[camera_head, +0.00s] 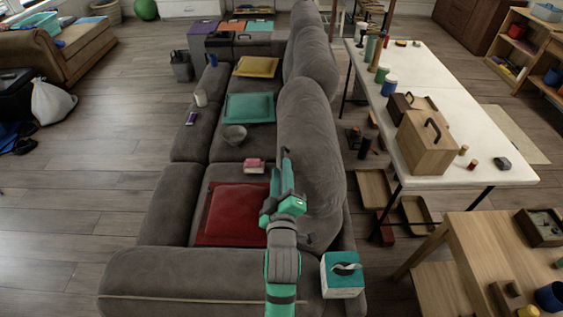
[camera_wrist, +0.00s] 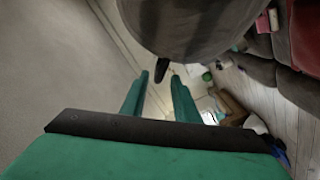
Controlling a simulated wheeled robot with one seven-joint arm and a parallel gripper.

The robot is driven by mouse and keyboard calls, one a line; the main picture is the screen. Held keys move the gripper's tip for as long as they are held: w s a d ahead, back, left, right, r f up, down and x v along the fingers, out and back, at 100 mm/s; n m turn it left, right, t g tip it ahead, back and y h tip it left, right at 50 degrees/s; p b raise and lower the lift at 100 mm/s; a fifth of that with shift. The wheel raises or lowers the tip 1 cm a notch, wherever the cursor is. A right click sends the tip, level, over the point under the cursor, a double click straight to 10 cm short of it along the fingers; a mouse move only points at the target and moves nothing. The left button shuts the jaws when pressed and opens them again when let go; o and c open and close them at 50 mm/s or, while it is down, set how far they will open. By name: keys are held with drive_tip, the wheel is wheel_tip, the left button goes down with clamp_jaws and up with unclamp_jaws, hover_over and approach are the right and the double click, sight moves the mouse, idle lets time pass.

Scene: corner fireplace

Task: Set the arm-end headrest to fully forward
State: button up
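The grey sofa (camera_head: 160,230) runs away from me with its backrest on the right. The arm-end headrest (camera_head: 312,140) is the nearest large rounded grey cushion on that backrest and looks upright. In the wrist view the rounded grey cushion (camera_wrist: 195,25) fills the top middle, with a dark tab (camera_wrist: 162,70) sticking out of its lower edge. My gripper (camera_head: 285,160) is at the front left side of the headrest. Its two green fingers are apart in the wrist view, with the tab near and between their tips. I cannot tell whether they touch it.
A teal tissue box (camera_head: 342,280) stands by the near arm. A white table (camera_head: 425,75) with wooden boxes stands to the right. The floor at left is mostly clear.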

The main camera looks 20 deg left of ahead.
drive_tip(key=v, duration=0.5)
drive_tip(key=shift+s, duration=0.25)
